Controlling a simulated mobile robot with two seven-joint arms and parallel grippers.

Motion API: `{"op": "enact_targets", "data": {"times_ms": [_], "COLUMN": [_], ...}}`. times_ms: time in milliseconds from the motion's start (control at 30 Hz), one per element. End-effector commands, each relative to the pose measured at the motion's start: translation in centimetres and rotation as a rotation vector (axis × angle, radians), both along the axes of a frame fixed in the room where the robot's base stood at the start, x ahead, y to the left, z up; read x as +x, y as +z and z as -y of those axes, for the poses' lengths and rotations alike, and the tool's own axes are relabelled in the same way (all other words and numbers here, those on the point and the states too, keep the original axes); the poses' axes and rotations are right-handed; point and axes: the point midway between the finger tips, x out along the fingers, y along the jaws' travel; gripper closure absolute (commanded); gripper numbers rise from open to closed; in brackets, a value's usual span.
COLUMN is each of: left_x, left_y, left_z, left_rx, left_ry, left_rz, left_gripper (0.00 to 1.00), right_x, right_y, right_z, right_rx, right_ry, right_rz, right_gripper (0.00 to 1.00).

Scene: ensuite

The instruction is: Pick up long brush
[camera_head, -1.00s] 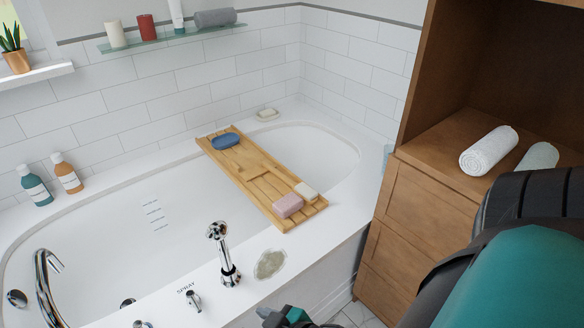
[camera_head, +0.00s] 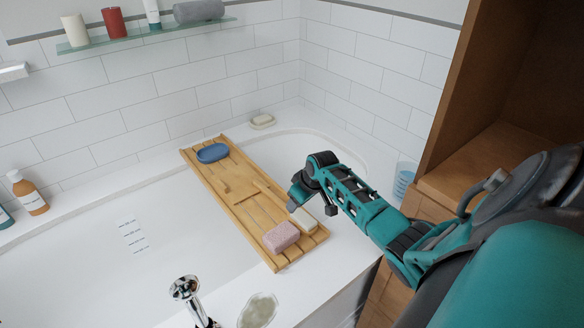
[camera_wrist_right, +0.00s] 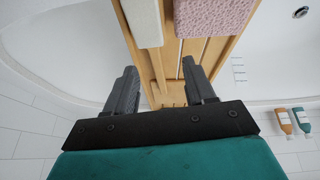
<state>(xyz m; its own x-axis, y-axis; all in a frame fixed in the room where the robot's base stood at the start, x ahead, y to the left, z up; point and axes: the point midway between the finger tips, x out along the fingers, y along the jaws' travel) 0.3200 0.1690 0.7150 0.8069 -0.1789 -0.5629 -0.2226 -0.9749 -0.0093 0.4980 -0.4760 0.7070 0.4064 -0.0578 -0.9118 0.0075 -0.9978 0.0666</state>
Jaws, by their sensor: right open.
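A long wooden piece (camera_head: 242,190), which may be the long brush, lies in the middle of the wooden bath tray; its colour blends with the slats, so I cannot be sure. In the right wrist view a narrow wooden strip (camera_wrist_right: 156,72) shows between the fingers, perhaps its handle. My right gripper (camera_head: 296,200) is above the tray's right edge, near the cream bar. In the right wrist view the right gripper (camera_wrist_right: 160,78) is open and empty, its fingers pointing over the tray. My left gripper is not in view.
The wooden tray (camera_head: 196,167) spans the white bathtub (camera_head: 90,265). It holds a blue oval item (camera_head: 212,153), a pink sponge (camera_head: 281,237) and a cream bar (camera_head: 303,220). A wooden cabinet (camera_head: 470,150) stands close on the right. A chrome fixture (camera_head: 186,290) rises at the front.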

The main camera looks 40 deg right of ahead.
Motion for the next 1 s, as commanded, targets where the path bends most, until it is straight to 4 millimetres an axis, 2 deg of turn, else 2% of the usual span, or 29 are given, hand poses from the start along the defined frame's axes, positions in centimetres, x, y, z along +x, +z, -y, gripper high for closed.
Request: {"op": "enact_targets", "data": {"times_ms": [100, 233, 500, 633, 867, 1000], "left_x": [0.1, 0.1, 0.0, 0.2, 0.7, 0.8], "left_y": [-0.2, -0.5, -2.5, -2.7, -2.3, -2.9], "left_z": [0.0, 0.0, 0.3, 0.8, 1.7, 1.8], "left_rx": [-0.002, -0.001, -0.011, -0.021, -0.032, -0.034], "left_ry": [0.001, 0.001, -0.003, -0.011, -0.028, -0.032], "left_rz": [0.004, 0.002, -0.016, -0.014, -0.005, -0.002], "left_gripper": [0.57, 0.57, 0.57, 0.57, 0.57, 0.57], "right_x": [0.9, 1.3, 2.9, 3.6, 4.2, 4.6], "right_y": [1.3, 1.6, -2.3, -4.0, -5.1, -6.1], "right_z": [1.7, 2.2, 2.3, 2.2, 2.3, 2.2], "right_rx": [0.044, 0.07, 0.071, 0.071, 0.069, 0.07], "right_ry": [-0.025, -0.033, -0.035, -0.034, -0.032, -0.033], "right_rz": [-0.017, -0.025, -0.027, -0.026, -0.026, -0.026], "right_gripper": [0.46, 0.46, 0.46, 0.46, 0.46, 0.46]}}
